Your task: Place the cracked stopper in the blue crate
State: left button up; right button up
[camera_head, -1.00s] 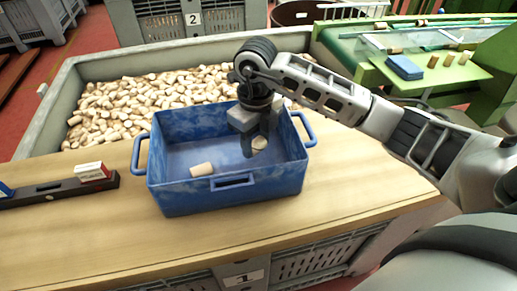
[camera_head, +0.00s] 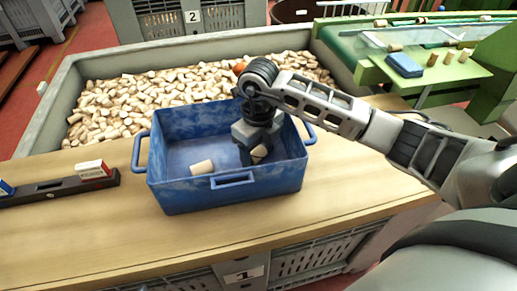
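The blue crate (camera_head: 165,190) stands on the wooden bench, open at the top. My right gripper (camera_head: 257,153) reaches down inside the crate's right half, with its fingers pointing down. It is shut on a light cork stopper (camera_head: 260,152), low in the crate near the floor. Whether that stopper touches the crate floor, I cannot tell. Another cork stopper (camera_head: 202,167) lies on the crate floor near the front wall, left of the gripper. Cracks are too small to make out on either stopper. My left gripper is not in view.
A large grey bin (camera_head: 50,107) full of cork stoppers is behind the crate. A dark level (camera_head: 50,190) with a small red and white box (camera_head: 92,170) lies left on the bench. A green conveyor (camera_head: 350,50) is at the back right. The bench front is clear.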

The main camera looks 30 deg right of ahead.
aim_at(259, 153)
notch_tip(259, 153, up, 12)
jog(key=shift+r, duration=0.2)
dwell(0.4)
jog(key=shift+f, duration=0.1)
